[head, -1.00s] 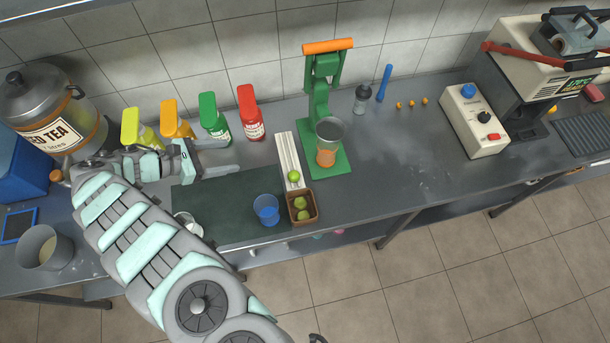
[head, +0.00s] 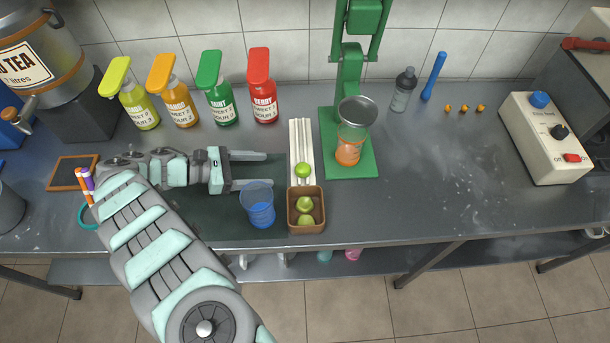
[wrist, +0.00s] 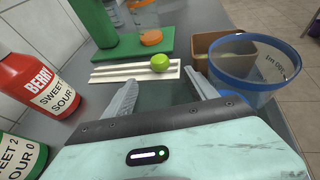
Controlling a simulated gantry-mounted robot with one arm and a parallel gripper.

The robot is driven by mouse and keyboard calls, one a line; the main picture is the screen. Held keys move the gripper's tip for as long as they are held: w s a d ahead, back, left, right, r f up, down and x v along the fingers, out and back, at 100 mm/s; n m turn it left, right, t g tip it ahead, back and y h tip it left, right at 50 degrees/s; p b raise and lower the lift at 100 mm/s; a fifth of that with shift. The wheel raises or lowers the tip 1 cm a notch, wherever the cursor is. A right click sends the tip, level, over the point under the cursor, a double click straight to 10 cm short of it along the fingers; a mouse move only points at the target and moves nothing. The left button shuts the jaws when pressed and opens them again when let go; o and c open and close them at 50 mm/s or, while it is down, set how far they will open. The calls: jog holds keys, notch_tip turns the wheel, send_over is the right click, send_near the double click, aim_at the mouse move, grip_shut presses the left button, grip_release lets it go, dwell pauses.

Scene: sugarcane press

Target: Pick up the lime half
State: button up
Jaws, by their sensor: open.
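A green lime piece (head: 302,170) rests at the near end of a white ribbed rack (head: 295,138); it also shows on the rack in the wrist view (wrist: 159,63). Whether it is a half or whole I cannot tell. Two more green lime pieces (head: 305,204) sit in a small brown box (head: 290,222) just in front of it. My gripper (head: 268,170) is open and empty, pointing right, a short way left of the lime on the rack. In the wrist view its fingers (wrist: 161,79) point toward that lime, which lies beyond the tips, roughly between them.
A blue clear cup (head: 257,208) stands close by my gripper's near finger. Several syrup bottles (head: 264,100) stand behind my gripper. The counter right of the press (head: 445,170) is mostly clear.

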aim_at(299, 168)
jog(key=x, duration=0.9)
jog(key=b+x, duration=0.1)
jog(key=shift+w+d+r, duration=0.15)
jog(key=shift+d, duration=0.35)
jog(key=shift+c, duration=0.5)
jog(key=c, duration=1.3)
